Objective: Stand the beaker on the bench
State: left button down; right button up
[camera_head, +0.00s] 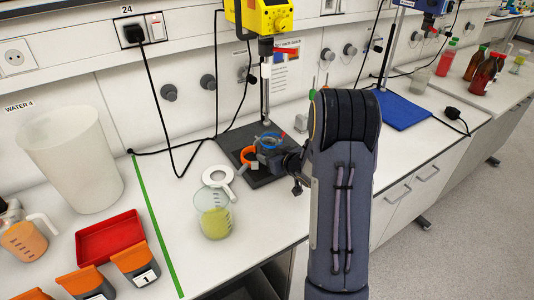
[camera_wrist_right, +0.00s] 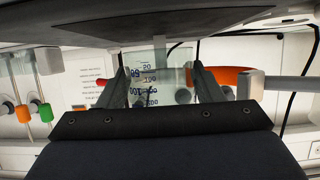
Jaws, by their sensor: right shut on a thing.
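The clear beaker (camera_head: 268,141) with a blue-looking rim is at the mixer on the bench (camera_head: 178,196), by the mixer's shaft. My right gripper (camera_head: 272,156) is shut on it. In the right wrist view, the beaker (camera_wrist_right: 146,84) shows blue graduation marks between the two fingers (camera_wrist_right: 158,92). It looks about upright in the head view. I cannot tell whether its base touches the dark plate (camera_head: 268,177) below or hangs above it. My left gripper is not in view.
An orange clamp (camera_head: 249,156) is beside the beaker. A vessel of yellow liquid (camera_head: 214,222) with a white ring stands in front of the plate. A yellow mixer head (camera_head: 262,16) hangs above. A red tray (camera_head: 110,238) lies left of the green line (camera_head: 157,225).

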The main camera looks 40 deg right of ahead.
aim_at(267, 154)
jog(key=x, duration=0.3)
jog(key=shift+w+f+p, duration=0.25)
jog(key=shift+f+p, duration=0.05)
jog(key=shift+f, duration=0.05)
jog(key=o, duration=1.5)
